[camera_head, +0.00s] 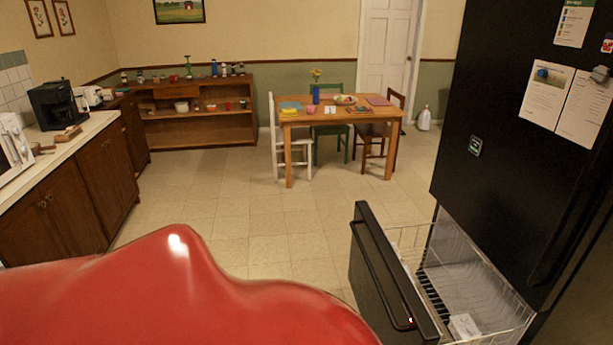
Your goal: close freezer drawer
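The freezer drawer (387,285) is pulled out from the bottom of the black fridge (480,130) at the right. Its black front with a bar handle (385,275) faces left, and its white wire basket (485,265) shows behind the front. A small white box (464,326) lies in the basket near the bottom of the view. Neither of my grippers is in view, so their position relative to the drawer cannot be told.
My own red body fills the lower left. Open tiled floor (230,200) lies ahead. A wooden table (340,114) with chairs stands farther back, and a counter (70,145) with dark cabinets runs along the left. A low shelf (195,128) stands at the back wall.

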